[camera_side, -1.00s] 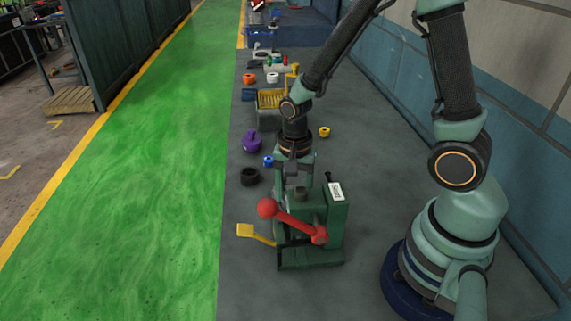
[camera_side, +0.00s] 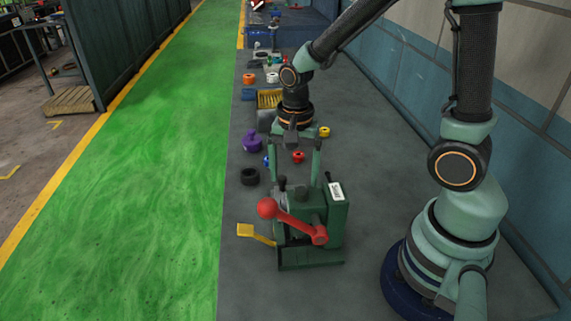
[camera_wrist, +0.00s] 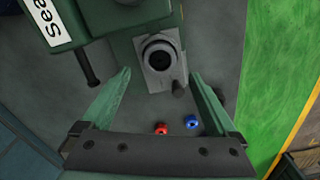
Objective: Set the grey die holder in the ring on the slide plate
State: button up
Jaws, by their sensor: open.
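My gripper (camera_side: 295,178) is open above the far side of the green press (camera_side: 335,225), its two fingers spread wide; it also shows in the wrist view (camera_wrist: 160,77). Between and beyond the fingertips in the wrist view, the grey slide plate (camera_wrist: 160,79) juts from the press. A round grey piece with a dark bore, apparently the die holder (camera_wrist: 160,54), sits on the plate, apart from both fingers. The ring cannot be clearly told from it, and I cannot tell how deep it sits. A grey post (camera_wrist: 178,90) stands at the plate's corner.
The press has a red-knobbed lever (camera_side: 292,218) and a yellow pedal (camera_side: 256,234). Beyond it are a black ring (camera_side: 249,176), a purple piece (camera_side: 252,142), a red piece (camera_side: 298,157) and a yellow piece (camera_side: 324,132). A yellow tray (camera_side: 269,98) stands farther back.

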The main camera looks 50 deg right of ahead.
jog(key=s+r+n+t, duration=0.3)
jog(key=r+n+t, duration=0.2)
jog(key=r+n, duration=0.7)
notch_tip(320, 180, up, 3)
jog(key=shift+s+d+r+n+t, duration=0.1)
jog(key=shift+s+d+n+t, duration=0.1)
jog(key=shift+d+n+t, duration=0.15)
dwell(0.4)
